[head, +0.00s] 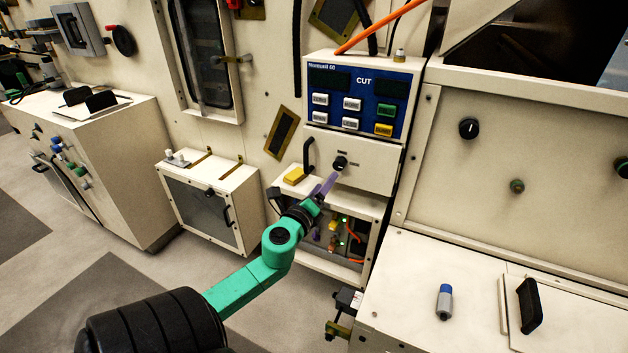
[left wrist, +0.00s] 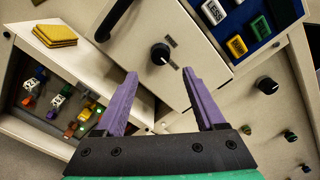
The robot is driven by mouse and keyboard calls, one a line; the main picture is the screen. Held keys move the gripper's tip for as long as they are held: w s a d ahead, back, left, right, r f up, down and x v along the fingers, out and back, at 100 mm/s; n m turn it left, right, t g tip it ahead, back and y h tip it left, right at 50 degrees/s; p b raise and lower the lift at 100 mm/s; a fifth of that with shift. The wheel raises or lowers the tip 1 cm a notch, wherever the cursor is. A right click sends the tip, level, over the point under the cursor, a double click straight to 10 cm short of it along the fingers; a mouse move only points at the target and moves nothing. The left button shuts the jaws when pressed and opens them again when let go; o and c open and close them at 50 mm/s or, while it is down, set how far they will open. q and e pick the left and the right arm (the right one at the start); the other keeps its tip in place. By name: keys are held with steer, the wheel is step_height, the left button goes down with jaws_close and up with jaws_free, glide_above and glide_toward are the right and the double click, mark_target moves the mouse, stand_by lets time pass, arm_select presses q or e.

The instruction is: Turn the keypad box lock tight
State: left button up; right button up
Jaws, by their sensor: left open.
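The keypad box (head: 358,95) has a blue panel with several buttons, and its panel also shows at the top of the left wrist view (left wrist: 244,32). Below the panel is a cream door with a black handle and a round black lock knob (head: 340,163). The same lock knob (left wrist: 160,54) shows a pale mark in the left wrist view, with small labels beside it. My left gripper (head: 328,184) has purple fingers and is open and empty. In the left wrist view its fingertips (left wrist: 160,74) lie apart on either side below the knob, not closed on it. My right gripper is not in view.
An open compartment (head: 338,241) with lit parts and wires sits below the door. A yellow pad (head: 295,176) lies on its top ledge. A blue-grey cylinder (head: 444,302) and a black item (head: 529,306) are on the right counter. Another black knob (head: 468,128) is on the right panel.

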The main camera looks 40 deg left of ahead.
arm_select(q)
steer(key=v, duration=0.6)
steer(key=shift+b, duration=0.45)
steer(key=shift+f, duration=0.1)
steer(key=s+a+f+n+g+h+p, duration=0.1)
steer(key=s+f+n+g, duration=0.15)
steer(key=f, duration=0.65)
steer(key=s+f+n+g+p, duration=0.2)
steer(key=f+n+g, duration=0.15)
steer(key=f, duration=0.65)
steer(key=s+a+f+n+g+h+p, duration=0.15)
steer(key=f+n, duration=0.25)
steer(key=f, duration=0.5)
steer(key=s+d+f+n+g+h+p, duration=0.1)
steer(key=s+d+f+n+g, duration=0.1)
steer(key=s+d+f, duration=0.3)
steer(key=s+d+f+n+g+h+p, duration=0.1)
steer(key=s+d+f+n+g, duration=0.2)
steer(key=s+f, duration=0.5)
steer(key=s+d+f+n+g+h+p, duration=0.1)
steer(key=s+d+f+n+g, duration=0.2)
steer(key=s+d+f, duration=0.4)
steer(key=s+n, duration=0.1)
steer(key=s, duration=0.5)
steer(key=shift+d+f+n, duration=0.3)
steer(key=shift+d+f, duration=0.05)
steer(key=shift+d, duration=0.05)
